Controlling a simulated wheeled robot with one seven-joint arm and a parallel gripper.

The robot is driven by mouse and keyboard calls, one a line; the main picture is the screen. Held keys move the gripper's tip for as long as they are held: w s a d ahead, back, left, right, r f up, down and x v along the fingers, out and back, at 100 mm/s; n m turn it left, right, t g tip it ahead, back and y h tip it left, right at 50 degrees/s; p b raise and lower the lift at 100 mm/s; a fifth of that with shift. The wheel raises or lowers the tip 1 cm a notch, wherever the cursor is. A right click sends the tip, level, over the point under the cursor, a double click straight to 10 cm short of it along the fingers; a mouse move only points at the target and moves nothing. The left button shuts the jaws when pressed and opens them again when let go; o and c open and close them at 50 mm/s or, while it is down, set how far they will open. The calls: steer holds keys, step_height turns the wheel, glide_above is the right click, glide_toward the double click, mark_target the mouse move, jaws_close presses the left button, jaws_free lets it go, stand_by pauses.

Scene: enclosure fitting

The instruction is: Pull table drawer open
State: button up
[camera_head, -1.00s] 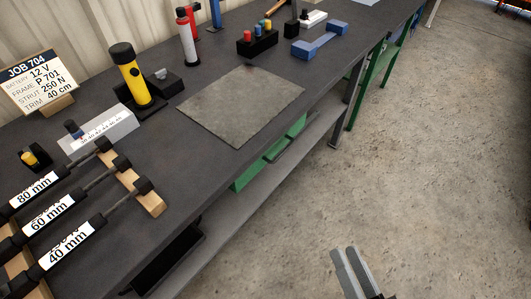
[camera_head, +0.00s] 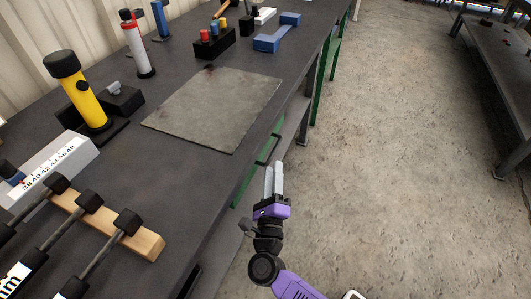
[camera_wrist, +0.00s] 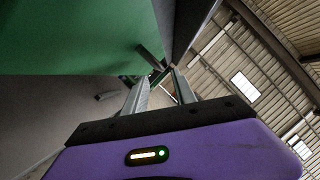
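The green drawer front (camera_head: 241,189) sits under the dark table top's front edge, mostly hidden by the top in the head view. Its dark bar handle (camera_head: 268,149) stands out from it. The drawer looks closed. In the wrist view the green drawer front (camera_wrist: 75,40) fills the upper left, and the dark handle (camera_wrist: 149,57) lies close to my fingertips. My gripper (camera_head: 274,164) points at the handle from the aisle side. Its two grey fingers are apart in the wrist view (camera_wrist: 163,75). I cannot tell whether the handle is between them.
The table top carries a grey mat (camera_head: 215,105), a yellow torch (camera_head: 80,92), a wooden rack (camera_head: 105,222) and a blue bracket (camera_head: 277,33). The concrete floor (camera_head: 400,130) to the right is clear up to another bench (camera_head: 500,80).

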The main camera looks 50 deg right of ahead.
mark_target(274, 149)
steer(key=x, duration=0.7)
steer(key=shift+d+r, duration=0.1)
steer(key=shift+d, duration=0.05)
jaws_close()
stand_by(1.2)
